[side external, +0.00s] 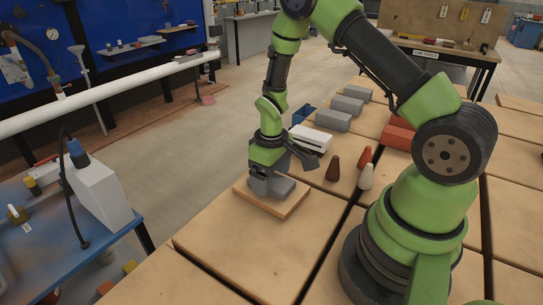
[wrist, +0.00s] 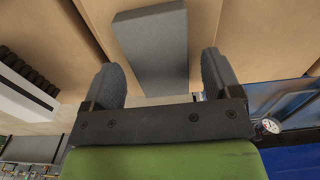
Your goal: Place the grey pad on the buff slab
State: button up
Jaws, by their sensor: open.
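The grey pad (side external: 286,187) lies flat on the buff slab (side external: 272,205), a thin board on the wooden table. In the wrist view the pad (wrist: 155,45) is a long grey block, and buff surface shows on both sides of it. My gripper (side external: 267,189) is low over the slab, at the pad. In the wrist view my gripper (wrist: 160,68) is open, its dark fingers on either side of the pad's near end, with gaps between. The side view partly hides the pad behind the fingers.
A white block (side external: 311,139) stands behind the slab. Grey bricks (side external: 334,120) and red bricks (side external: 398,137) lie farther back. The table in front of the slab (side external: 255,255) is clear.

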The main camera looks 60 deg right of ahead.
notch_tip(320, 180, up, 11)
notch_tip(320, 180, up, 12)
jog(key=m+t, duration=0.2)
jog(key=t, duration=0.1)
send_over(271, 180)
jog(key=s+a, duration=0.5)
jog(key=s+a+r+m+t+y, duration=0.2)
jog(key=s+a+r+t, duration=0.2)
jog(key=s, duration=0.5)
jog(key=shift+s+a+r, duration=0.25)
jog(key=shift+s+r, duration=0.1)
jog(key=shift+r, duration=0.35)
